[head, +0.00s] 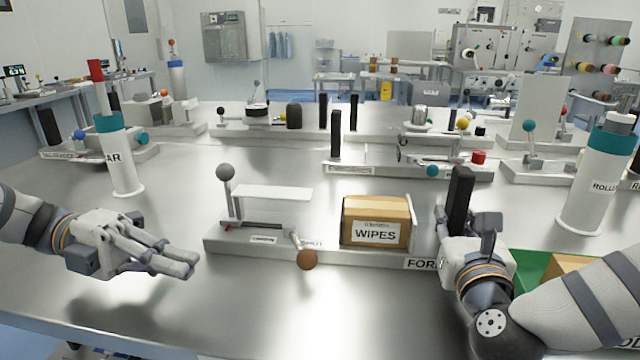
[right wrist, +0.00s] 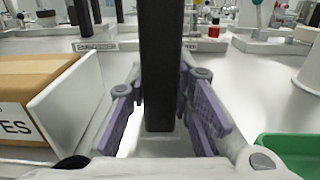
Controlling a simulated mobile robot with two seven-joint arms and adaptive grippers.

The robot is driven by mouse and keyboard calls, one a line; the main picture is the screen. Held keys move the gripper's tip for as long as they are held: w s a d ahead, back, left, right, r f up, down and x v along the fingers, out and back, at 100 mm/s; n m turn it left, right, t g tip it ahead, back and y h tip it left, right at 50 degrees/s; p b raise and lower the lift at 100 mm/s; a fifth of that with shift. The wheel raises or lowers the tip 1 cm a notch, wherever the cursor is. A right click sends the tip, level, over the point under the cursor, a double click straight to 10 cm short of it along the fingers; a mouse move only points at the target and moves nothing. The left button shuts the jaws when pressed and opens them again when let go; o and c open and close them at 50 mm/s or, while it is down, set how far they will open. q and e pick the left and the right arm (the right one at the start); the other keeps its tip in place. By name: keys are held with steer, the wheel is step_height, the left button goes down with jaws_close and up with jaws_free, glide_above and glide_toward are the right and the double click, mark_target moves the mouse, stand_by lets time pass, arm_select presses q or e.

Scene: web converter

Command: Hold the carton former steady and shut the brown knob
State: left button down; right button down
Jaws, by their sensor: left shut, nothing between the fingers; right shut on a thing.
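The carton former (head: 370,252) is a long grey base on the table with a WIPES carton (head: 376,222) on it. A black upright post (head: 461,186) stands at its right end. The brown knob (head: 307,259) is on a short lever at the front of the former, left of the carton. My right gripper (head: 460,222) is shut on the black post; the right wrist view shows its purple pads on both sides of the post (right wrist: 160,60). My left gripper (head: 192,262) is shut and empty, left of the former and apart from the brown knob.
A grey ball lever (head: 225,172) and a white plate (head: 272,193) rise from the former's left part. A white ROLLS cylinder (head: 592,190) and green tray (head: 530,265) are at right. Another white cylinder (head: 120,165) stands behind my left gripper. The front table is clear.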

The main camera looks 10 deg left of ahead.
steer(key=shift+f, duration=0.45)
steer(key=c, duration=1.3)
jaws_free()
steer(key=shift+a+r, duration=0.1)
steer(key=shift+c, duration=0.2)
steer(key=shift+r, duration=0.2)
steer(key=s, duration=0.7)
steer(key=shift+s, duration=0.25)
